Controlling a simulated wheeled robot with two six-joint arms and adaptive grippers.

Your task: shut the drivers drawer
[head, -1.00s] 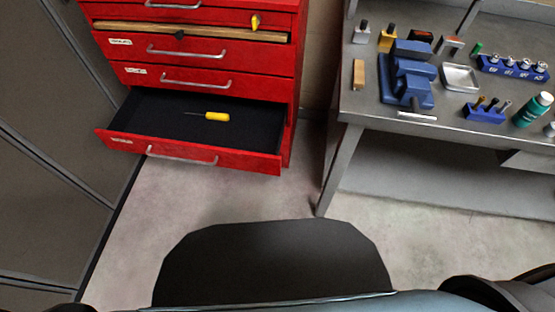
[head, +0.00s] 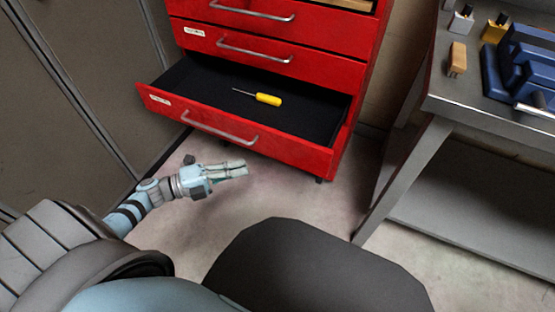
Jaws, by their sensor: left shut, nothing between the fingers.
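The drivers drawer (head: 290,149) is the lowest drawer of the red cabinet in the head view, and it stands open. Its front has a grey bar handle (head: 218,128) and a small label. A screwdriver (head: 267,99) with a yellow handle lies on its black lining. My left gripper (head: 245,169) is shut and empty, in front of and below the drawer front, pointing right. It appears apart from the drawer. My right gripper is not in view.
The drawers above in the red cabinet (head: 300,57) are shut, as far as they show. A grey workbench (head: 437,104) with a blue vise (head: 522,65) stands at the right. A grey locker (head: 70,60) stands at the left. Floor is free before the drawer.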

